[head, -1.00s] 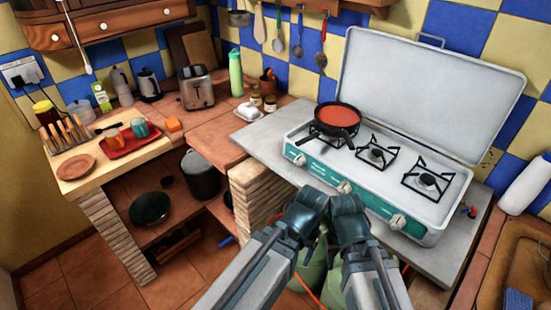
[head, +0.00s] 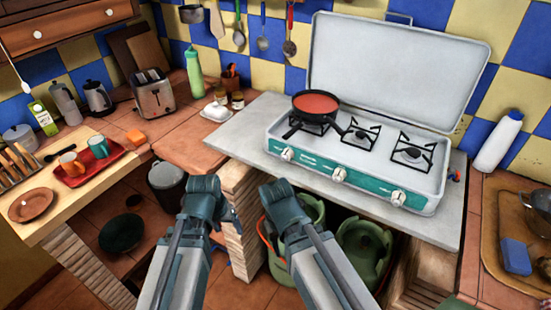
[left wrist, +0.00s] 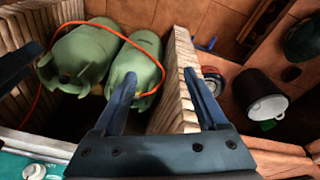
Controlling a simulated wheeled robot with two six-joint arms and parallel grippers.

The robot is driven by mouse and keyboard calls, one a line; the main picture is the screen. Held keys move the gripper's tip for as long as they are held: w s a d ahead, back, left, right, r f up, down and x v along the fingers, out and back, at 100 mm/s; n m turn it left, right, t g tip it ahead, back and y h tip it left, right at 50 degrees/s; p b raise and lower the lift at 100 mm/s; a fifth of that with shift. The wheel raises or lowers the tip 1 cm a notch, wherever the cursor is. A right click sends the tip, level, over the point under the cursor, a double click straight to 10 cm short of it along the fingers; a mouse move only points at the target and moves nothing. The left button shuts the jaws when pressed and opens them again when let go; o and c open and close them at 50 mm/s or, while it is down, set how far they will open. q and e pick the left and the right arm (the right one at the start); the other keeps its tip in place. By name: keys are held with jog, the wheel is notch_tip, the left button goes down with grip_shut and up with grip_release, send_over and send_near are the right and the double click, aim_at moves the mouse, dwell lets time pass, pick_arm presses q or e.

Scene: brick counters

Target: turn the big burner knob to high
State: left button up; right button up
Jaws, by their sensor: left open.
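The gas stove has a teal front panel (head: 365,184) with three white knobs: left (head: 287,154), middle (head: 338,174) and right (head: 398,197). A pan of red sauce (head: 315,104) covers most of the left burner. The middle burner (head: 360,134) and right burner (head: 410,154) are bare; I cannot tell surely which burner is the big one. My left gripper (head: 229,214) is low in front of the counter, left of the knobs and apart from them. In the left wrist view its jaws (left wrist: 164,98) are open and empty, and one knob (left wrist: 33,172) shows at the lower left. My right arm shows, but its gripper is hidden.
Green gas cylinders (head: 360,250) with an orange hose stand under the stove counter (head: 245,137), beside a brick pillar (head: 240,235). The raised stove lid (head: 400,70) stands behind the burners. A white bottle (head: 498,142) is at the right. Open space lies before the knobs.

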pick_arm(q)
jog(key=w+d+r+m+t+h, duration=0.4)
jog(key=w+d+r+t+h, duration=0.2)
jog(key=w+d+r+t, duration=0.3)
jog(key=w+d+r, duration=0.2)
jog(key=w+r, duration=0.1)
jog(key=shift+d+r+h+b, duration=0.2)
jog(key=shift+d+h+b, duration=0.1)
pick_arm(e)
jog(key=shift+f, duration=0.45)
